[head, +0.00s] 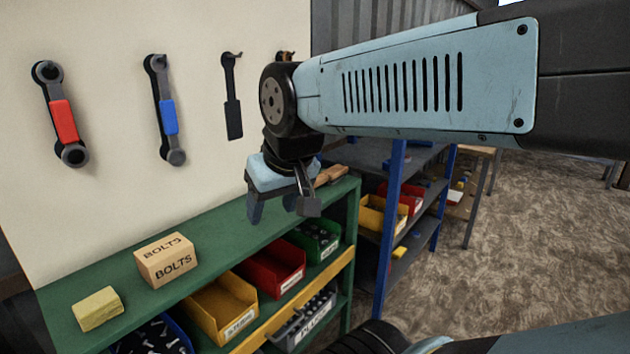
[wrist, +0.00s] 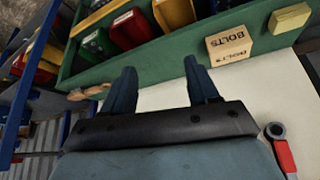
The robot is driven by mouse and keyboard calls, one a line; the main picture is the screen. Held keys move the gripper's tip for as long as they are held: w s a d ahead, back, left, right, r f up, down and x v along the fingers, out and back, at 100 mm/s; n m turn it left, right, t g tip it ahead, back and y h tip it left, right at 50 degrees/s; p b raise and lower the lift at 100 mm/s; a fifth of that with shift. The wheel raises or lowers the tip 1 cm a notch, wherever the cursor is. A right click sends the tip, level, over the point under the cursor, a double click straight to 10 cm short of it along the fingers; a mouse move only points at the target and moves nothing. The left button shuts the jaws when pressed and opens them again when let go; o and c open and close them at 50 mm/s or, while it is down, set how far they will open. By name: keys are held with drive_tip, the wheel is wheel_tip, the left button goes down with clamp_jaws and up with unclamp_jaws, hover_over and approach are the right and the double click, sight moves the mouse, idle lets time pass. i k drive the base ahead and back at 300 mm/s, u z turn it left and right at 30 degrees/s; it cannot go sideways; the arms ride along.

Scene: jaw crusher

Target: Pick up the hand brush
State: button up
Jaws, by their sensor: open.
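The hand brush (head: 331,175) seems to be the brown wooden piece on the far right end of the green shelf top, partly hidden behind my gripper in the head view. In the wrist view the hand brush (wrist: 90,92) lies to the left of the fingers, near the shelf edge by the pale board. My gripper (head: 283,208) is open and empty, pointing down above the green top, apart from the brush. Its two fingers (wrist: 160,72) show spread in the wrist view with nothing between them. The brush's bristles cannot be made out.
A cardboard bolts box (head: 166,261) and a yellow sponge-like block (head: 97,309) stand on the green top (head: 235,228). Coloured bins sit below. Wrenches hang on the pale board (head: 110,30) behind. A blue-framed rack (head: 391,222) stands to the right.

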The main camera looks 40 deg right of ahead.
sight(331, 176)
drive_tip(key=k, duration=1)
drive_tip(key=z, duration=0.45)
drive_tip(key=i, duration=1.3)
drive_tip(key=z, duration=0.6)
drive_tip(key=k, duration=0.75)
drive_tip(key=z, duration=0.2)
drive_tip(key=i, duration=0.85)
drive_tip(key=u, duration=0.05)
